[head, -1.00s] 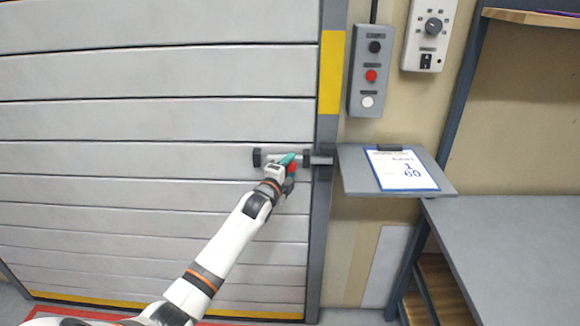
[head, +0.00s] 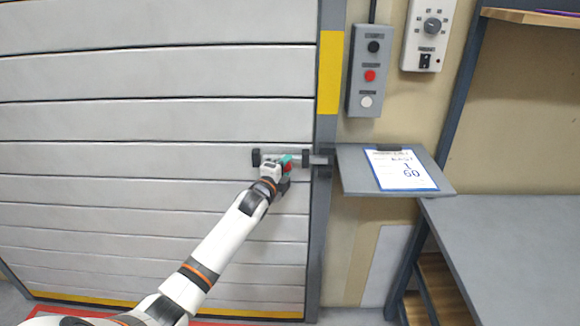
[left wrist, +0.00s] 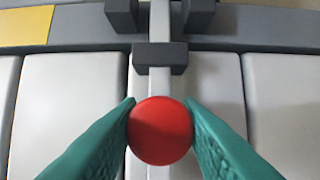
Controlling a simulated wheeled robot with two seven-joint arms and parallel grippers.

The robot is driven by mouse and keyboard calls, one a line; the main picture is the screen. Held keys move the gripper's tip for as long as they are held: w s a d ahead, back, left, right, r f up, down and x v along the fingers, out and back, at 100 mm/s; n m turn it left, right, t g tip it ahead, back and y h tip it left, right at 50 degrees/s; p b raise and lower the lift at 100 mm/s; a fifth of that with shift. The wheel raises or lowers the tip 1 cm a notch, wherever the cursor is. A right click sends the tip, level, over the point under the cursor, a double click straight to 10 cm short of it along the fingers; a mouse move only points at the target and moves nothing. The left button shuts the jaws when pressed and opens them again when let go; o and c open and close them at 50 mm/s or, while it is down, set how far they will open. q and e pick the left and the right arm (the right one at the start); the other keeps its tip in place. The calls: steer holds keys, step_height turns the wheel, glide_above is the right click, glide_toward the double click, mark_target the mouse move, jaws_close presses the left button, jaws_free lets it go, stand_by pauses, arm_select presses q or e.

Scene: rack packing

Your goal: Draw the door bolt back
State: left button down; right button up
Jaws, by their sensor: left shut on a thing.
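The door bolt is a grey bar (head: 317,160) lying level across the right edge of the grey slatted door (head: 150,120). It runs through dark brackets on the door. In the left wrist view the bar (left wrist: 159,88) passes through a black bracket (left wrist: 160,58) and reaches in between two dark keeper blocks (left wrist: 201,15) on the frame. Its red knob (left wrist: 160,131) sits between the teal fingers of my left gripper (head: 286,163), which is shut on it. The knob's stem is hidden behind its round face. My right gripper is not in view.
Right of the door post (head: 328,120), a grey shelf (head: 352,177) with a clipboard (head: 402,170) sticks out near the bolt. A button box (head: 368,90) and a dial panel (head: 428,35) hang above. A grey bench (head: 510,240) stands at the right. The door face left of the bolt is clear.

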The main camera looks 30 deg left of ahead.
arm_select(q)
steer(key=a, duration=0.1)
steer(key=s+a, duration=0.2)
steer(key=a, duration=0.1)
steer(key=shift+s, duration=0.25)
steer(key=shift+d, duration=0.1)
steer(key=c, duration=1.1)
jaws_free()
steer(key=shift+w, duration=0.1)
steer(key=shift+o, duration=0.2)
steer(key=s+d, duration=0.2)
steer(key=s, duration=1)
steer(key=shift+b, duration=0.35)
steer(key=shift+w, duration=0.1)
